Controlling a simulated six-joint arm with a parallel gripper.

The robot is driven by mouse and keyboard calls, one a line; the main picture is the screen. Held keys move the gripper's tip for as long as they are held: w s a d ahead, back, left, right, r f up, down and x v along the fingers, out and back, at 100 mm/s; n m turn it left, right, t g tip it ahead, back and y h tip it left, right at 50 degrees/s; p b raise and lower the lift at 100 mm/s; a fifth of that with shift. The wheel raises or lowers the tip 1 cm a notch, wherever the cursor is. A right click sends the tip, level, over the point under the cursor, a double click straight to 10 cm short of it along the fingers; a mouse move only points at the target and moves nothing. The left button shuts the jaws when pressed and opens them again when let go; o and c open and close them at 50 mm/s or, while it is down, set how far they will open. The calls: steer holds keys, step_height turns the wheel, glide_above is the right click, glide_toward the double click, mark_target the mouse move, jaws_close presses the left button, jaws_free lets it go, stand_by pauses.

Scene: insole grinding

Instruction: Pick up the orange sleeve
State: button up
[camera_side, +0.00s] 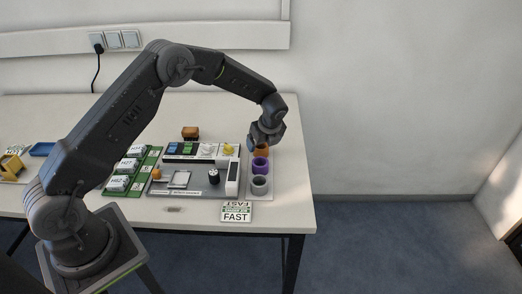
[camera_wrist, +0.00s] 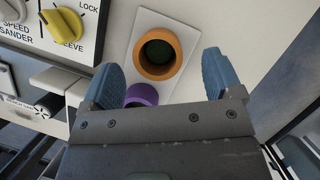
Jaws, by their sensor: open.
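The orange sleeve (camera_wrist: 142,68) is a short, thick-walled orange ring standing on a white strip, with a dark green inside. In the side view the orange sleeve (camera_side: 262,151) is partly hidden by my gripper (camera_side: 257,144), which is just above it. In the wrist view my gripper (camera_wrist: 160,82) is open, with its blue fingertips apart and nothing between them at the tips. The orange sleeve appears between and slightly beyond the fingertips, nearer the left one. I cannot tell whether either finger touches it.
A purple sleeve (camera_side: 260,165) and a grey sleeve (camera_side: 260,185) stand in line in front of the orange one. A grey machine panel (camera_side: 200,182) with a yellow knob (camera_wrist: 62,27) lies to the left. The table's right edge is close by.

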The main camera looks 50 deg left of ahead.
mark_target(261, 146)
steer(key=x, duration=0.3)
steer(key=shift+s+a+f, duration=0.1)
steer(key=shift+f, duration=0.05)
steer(key=c, duration=1)
